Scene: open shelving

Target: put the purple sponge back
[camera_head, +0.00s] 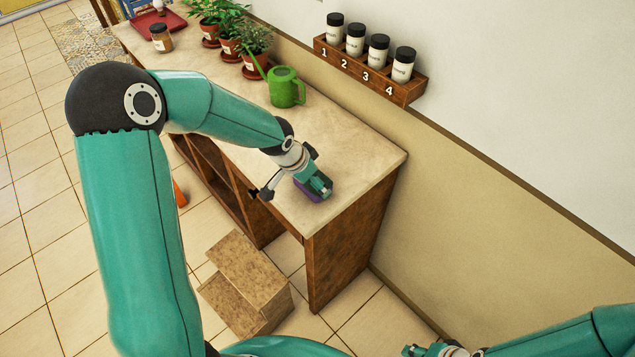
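The purple sponge (309,193) is on the light counter top near its right front end, mostly covered by my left gripper. My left gripper (318,188) reaches down from the left right at the sponge. Its fingers hide most of the sponge, so I cannot tell whether they are closed on it. My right gripper (432,350) is at the bottom edge, low and away from the counter, and is partly cut off.
The shelving counter (368,160) has open compartments below. A green watering can (285,88), potted plants (229,42), a brown jar (161,38) and a red tray (150,22) stand farther back. A wall rack (367,72) holds several numbered jars. A step stool (245,275) stands on the floor.

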